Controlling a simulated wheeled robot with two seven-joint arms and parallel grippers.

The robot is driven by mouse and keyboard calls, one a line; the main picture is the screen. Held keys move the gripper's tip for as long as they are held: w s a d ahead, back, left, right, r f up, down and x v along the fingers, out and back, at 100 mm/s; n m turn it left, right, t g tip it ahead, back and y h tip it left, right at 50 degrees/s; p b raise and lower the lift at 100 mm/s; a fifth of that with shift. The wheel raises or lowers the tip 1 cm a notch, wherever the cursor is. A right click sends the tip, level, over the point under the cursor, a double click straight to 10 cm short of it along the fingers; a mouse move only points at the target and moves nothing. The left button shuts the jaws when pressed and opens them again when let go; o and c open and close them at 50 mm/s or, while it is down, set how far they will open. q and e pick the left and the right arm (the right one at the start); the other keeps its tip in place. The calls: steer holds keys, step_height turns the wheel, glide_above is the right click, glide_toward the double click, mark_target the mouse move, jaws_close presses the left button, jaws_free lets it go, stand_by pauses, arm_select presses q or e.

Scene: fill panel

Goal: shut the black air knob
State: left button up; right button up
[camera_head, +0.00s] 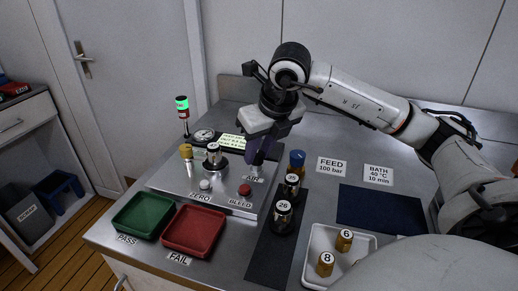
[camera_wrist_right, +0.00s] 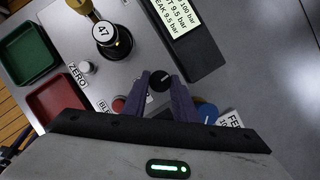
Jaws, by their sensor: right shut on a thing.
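The black air knob (camera_wrist_right: 159,81) shows in the right wrist view between the two purple fingers of my right gripper (camera_wrist_right: 166,90). The fingers touch it on both sides, and a pale line runs across its top. In the head view my right gripper (camera_head: 260,150) reaches down onto the panel (camera_head: 222,192) above the AIR label (camera_head: 252,180). There the fingers and wrist mostly hide the knob. My left gripper is in neither view.
A red BLEED button (camera_head: 245,190) and a grey ZERO knob (camera_head: 205,184) sit nearby on the panel. Green (camera_head: 144,215) and red (camera_head: 193,230) trays lie in front.

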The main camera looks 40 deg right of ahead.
steer(key=shift+m, duration=0.5)
steer(key=o, duration=1)
steer(key=shift+o, duration=0.2)
steer(key=v, duration=1)
steer(key=shift+a+r+p, duration=0.2)
steer(key=shift+p, duration=0.2)
